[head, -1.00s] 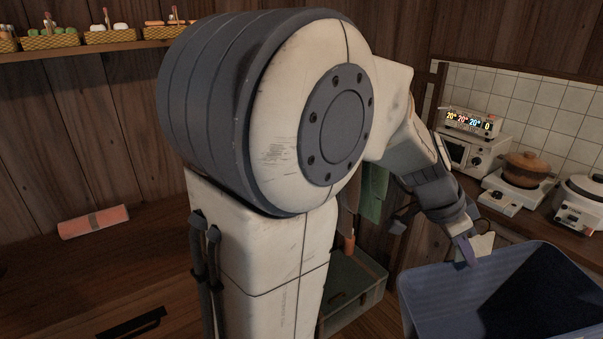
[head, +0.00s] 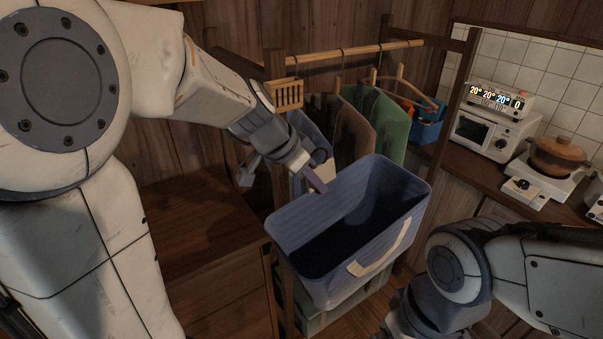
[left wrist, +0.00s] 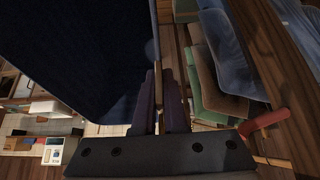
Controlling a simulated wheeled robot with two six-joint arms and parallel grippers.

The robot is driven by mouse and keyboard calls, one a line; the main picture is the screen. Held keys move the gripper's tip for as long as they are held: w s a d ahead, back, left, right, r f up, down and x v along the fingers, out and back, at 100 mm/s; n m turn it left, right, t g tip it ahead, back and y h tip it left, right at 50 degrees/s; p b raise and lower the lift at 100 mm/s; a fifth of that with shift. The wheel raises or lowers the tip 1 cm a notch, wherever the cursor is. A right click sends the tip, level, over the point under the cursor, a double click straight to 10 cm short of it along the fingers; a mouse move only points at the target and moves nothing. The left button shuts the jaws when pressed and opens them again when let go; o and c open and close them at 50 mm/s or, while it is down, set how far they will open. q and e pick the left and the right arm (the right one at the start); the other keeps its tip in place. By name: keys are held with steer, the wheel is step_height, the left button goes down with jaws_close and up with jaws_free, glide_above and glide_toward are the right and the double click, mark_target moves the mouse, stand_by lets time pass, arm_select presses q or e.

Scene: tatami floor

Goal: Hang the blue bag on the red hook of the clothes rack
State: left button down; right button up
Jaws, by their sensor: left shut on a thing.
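The blue bag (head: 345,279) is an open-topped, box-like bag with a pale handle on its near side. My left gripper (head: 316,181) is shut on the bag's far edge, near the handle there. In the left wrist view the dark bag (left wrist: 80,55) fills the upper left, and a pale strip lies between the gripper's fingers (left wrist: 160,100). The clothes rack (head: 350,52) stands behind the bag, with a wooden bar and several garments on hangers.
A small wooden basket (head: 284,95) is by the rack's left post. A blue basket (head: 428,125) stands behind its right side. A counter at the right holds a toaster oven (head: 490,131) and a brown pot (head: 557,156). A wooden cabinet top (head: 205,225) lies left of the bag.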

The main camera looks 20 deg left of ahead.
arm_select(q)
steer(key=w+a+f, duration=0.1)
steer(key=w+a, duration=0.5)
steer(key=a, duration=0.2)
steer(key=shift+f, duration=0.3)
stand_by(0.8)
stand_by(0.7)
